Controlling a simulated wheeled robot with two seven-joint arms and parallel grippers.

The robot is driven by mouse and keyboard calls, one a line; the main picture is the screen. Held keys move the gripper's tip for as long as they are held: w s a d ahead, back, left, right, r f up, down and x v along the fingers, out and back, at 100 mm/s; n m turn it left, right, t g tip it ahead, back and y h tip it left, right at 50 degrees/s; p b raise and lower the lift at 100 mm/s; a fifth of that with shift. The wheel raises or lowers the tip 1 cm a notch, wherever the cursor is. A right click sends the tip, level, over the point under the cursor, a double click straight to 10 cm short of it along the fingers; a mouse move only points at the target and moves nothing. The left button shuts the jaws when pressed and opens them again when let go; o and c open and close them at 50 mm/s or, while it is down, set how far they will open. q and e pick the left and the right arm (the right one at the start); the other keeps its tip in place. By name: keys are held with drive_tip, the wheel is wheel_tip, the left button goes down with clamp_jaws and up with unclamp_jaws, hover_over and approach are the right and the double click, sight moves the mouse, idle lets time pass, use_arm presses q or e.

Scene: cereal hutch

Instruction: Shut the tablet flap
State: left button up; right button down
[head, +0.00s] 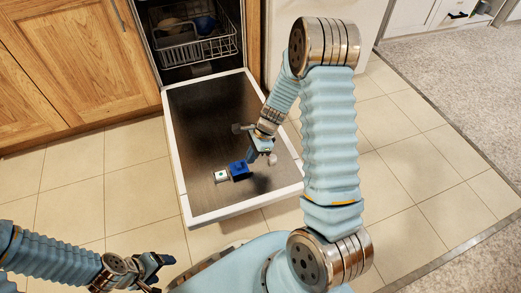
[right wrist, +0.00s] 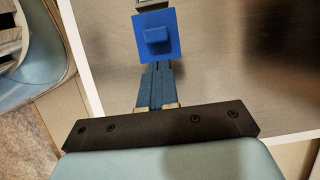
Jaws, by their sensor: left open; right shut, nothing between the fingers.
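The tablet flap (head: 239,170) is a small blue square on the inner face of the lowered dishwasher door (head: 205,130). In the head view it sits beside a small pale housing (head: 221,176) with a green spot, to the right of it. In the right wrist view the blue flap (right wrist: 155,35) shows a raised block in its middle. My right gripper (right wrist: 156,72) is shut and empty, its fingertips close to the flap's near edge; I cannot tell whether they touch. My left gripper (head: 158,270) is open and empty, low at the left, away from the door.
The dishwasher stands open, with a wire rack (head: 195,45) holding dishes inside. Wooden cabinets (head: 60,60) stand to its left. The door has a white rim (head: 245,208). Tiled floor (head: 415,190) is clear to the right.

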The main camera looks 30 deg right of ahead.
drive_tip(key=shift+w+a, duration=0.2)
drive_tip(key=shift+a, duration=0.6)
drive_tip(key=a, duration=0.2)
drive_tip(key=w+a+p, duration=0.1)
drive_tip(key=a, duration=0.4)
drive_tip(key=shift+w+a+p, duration=0.1)
drive_tip(key=shift+w+p, duration=0.25)
